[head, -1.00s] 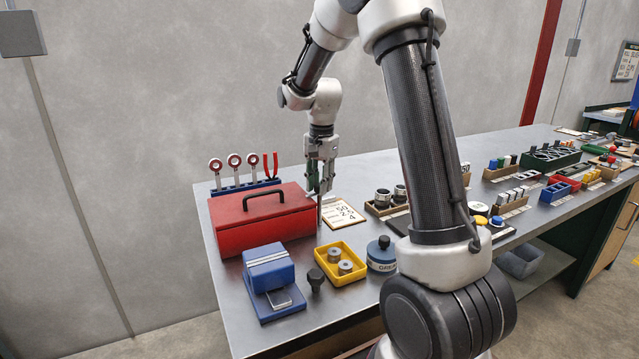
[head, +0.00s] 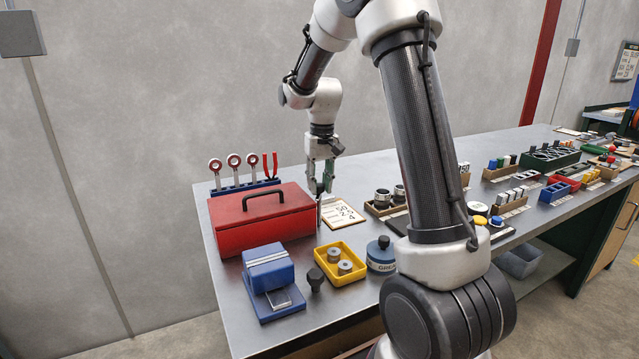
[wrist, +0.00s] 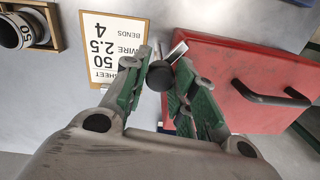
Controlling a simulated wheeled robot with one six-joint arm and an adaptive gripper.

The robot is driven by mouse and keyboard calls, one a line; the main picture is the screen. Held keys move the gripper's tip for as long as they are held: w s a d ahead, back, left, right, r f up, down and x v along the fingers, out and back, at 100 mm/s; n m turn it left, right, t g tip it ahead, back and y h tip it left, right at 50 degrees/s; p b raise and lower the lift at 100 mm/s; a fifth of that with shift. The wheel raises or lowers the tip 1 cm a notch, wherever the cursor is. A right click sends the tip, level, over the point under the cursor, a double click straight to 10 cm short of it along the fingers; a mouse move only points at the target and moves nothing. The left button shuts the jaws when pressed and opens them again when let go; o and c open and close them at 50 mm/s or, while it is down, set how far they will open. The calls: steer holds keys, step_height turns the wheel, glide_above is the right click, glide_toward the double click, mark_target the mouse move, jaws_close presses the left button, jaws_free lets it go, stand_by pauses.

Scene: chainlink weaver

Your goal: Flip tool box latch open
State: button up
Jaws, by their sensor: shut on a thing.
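The red tool box (head: 265,232) stands on the bench at the left, its black handle (head: 263,198) on the closed lid. In the wrist view the red box (wrist: 250,75) fills the right side. A short silver latch bar (wrist: 177,52) with a dark round knob (wrist: 160,77) sits beside the box edge. My gripper (head: 320,192) points down at the box's right end. In the wrist view its green-padded fingers (wrist: 157,76) close around the knob. The fingers hide part of the latch, so its exact angle is hard to tell.
A sheet card (head: 343,213) lies right of the gripper. A blue vise-like block (head: 268,268), a yellow tray (head: 340,265) and a grease tin (head: 381,255) stand in front. A rack of tools (head: 245,186) is behind the box. Bare bench lies at the back.

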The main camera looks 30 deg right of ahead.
steer(key=n, duration=0.7)
stand_by(0.6)
steer(key=o, duration=1.1)
steer(key=shift+c, duration=0.2)
step_height(320, 180, up, 12)
steer(key=shift+w+d, duration=0.15)
steer(key=shift+d, duration=0.15)
